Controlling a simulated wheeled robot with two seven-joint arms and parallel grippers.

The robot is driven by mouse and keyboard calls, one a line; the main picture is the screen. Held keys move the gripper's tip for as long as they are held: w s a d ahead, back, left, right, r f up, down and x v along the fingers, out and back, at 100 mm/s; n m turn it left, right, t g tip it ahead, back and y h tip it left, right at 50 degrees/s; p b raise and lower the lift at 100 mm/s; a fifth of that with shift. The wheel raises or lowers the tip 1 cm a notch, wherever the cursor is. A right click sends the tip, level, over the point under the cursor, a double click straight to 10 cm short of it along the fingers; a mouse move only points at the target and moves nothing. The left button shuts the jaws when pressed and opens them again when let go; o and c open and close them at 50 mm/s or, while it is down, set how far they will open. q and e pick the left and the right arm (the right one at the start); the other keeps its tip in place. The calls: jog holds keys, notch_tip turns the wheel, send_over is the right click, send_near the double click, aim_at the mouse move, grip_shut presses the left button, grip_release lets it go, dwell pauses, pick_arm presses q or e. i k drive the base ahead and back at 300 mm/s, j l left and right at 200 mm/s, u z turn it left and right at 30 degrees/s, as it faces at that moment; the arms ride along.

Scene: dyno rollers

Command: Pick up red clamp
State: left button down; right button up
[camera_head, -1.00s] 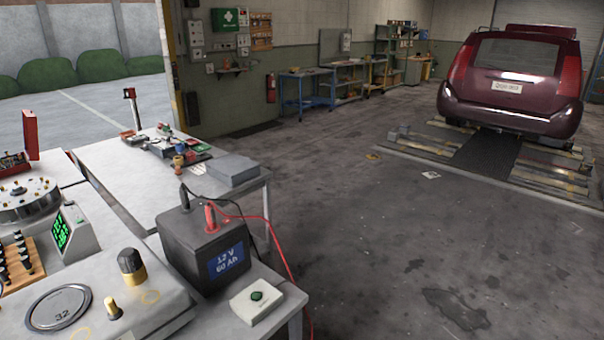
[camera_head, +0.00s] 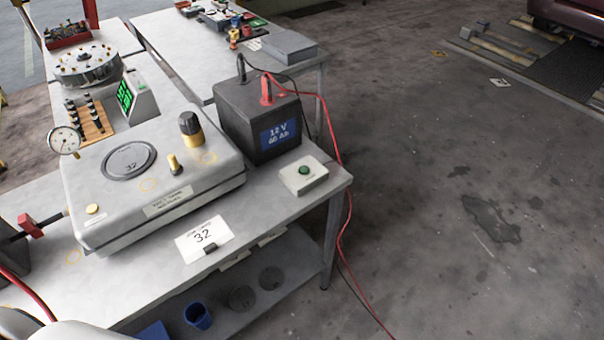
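A red clamp (camera_head: 266,92) stands upright on top of the black battery (camera_head: 235,112), whose blue display reads 12 V 60 Ah. A red cable (camera_head: 335,150) runs from it over the battery's right side and down past the table edge to the floor. A black clamp (camera_head: 241,68) sits behind it to the left on the same battery. A pale rounded shape at the bottom left corner may be part of my arm.
The near table (camera_head: 130,285) holds a grey device with a dial gauge, a white box with a green button (camera_head: 303,176), and a 32 card. A red-and-black item (camera_head: 28,226) lies at the left. Open floor lies to the right.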

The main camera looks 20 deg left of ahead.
aim_at(25, 221)
jog(key=u, duration=2.25)
jog(key=j, duration=0.1)
